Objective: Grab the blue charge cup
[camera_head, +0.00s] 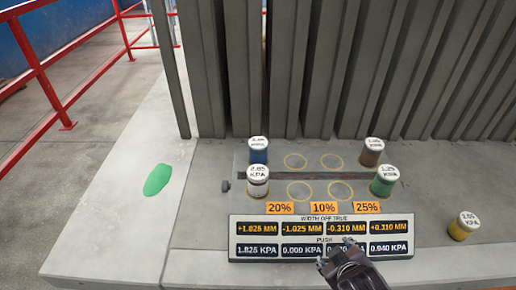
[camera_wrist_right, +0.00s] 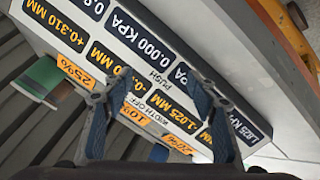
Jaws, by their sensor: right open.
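The blue charge cup (camera_head: 258,154) has a white labelled lid and stands upright at the back left of the grey slotted plate (camera_head: 335,176) in the head view. My right gripper (camera_head: 336,252) is at the front edge of the display panel (camera_head: 322,238), well to the right of and nearer than the blue cup. In the right wrist view its two fingers (camera_wrist_right: 155,95) are spread and empty above the panel. My left gripper is not in view.
A brown cup (camera_head: 372,153) and a green cup (camera_head: 384,184) stand at the plate's right end. A yellow cup (camera_head: 462,228) stands apart at right. Tall grey panels (camera_head: 330,70) rise behind the plate. A green patch (camera_head: 158,179) marks the bare ledge at left.

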